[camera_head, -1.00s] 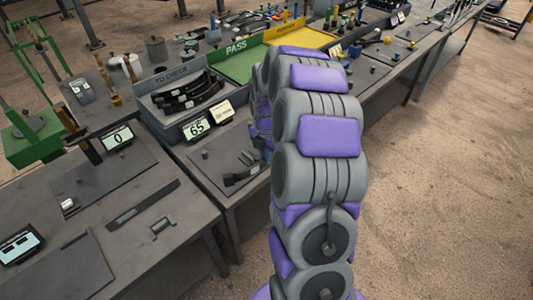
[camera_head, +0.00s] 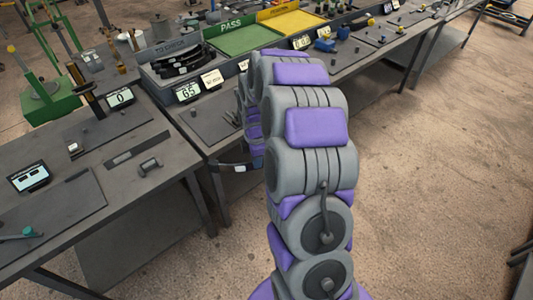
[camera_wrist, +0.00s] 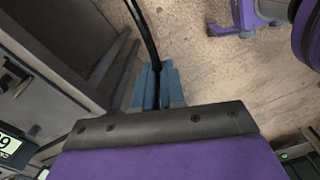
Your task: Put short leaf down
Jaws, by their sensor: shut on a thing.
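The short leaf, a thin dark curved strip (camera_wrist: 146,30), is in my gripper in the wrist view. My gripper (camera_wrist: 158,88) has blue fingers shut on it, and the strip extends up and away from them beside a grey table edge, with floor beyond. In the head view a dark strip with a pale patch (camera_head: 226,164) shows left of my arm, near the table's front edge. My arm hides the fingers there, and I cannot tell whether the strip touches the table.
A grey bin of dark leaves (camera_head: 165,62) stands behind a display reading 65 (camera_head: 187,92). A green PASS tray (camera_head: 245,40) and a yellow tray (camera_head: 292,23) are farther back. The left table (camera_head: 75,215) holds a display reading 0 (camera_head: 120,97). Open floor lies right.

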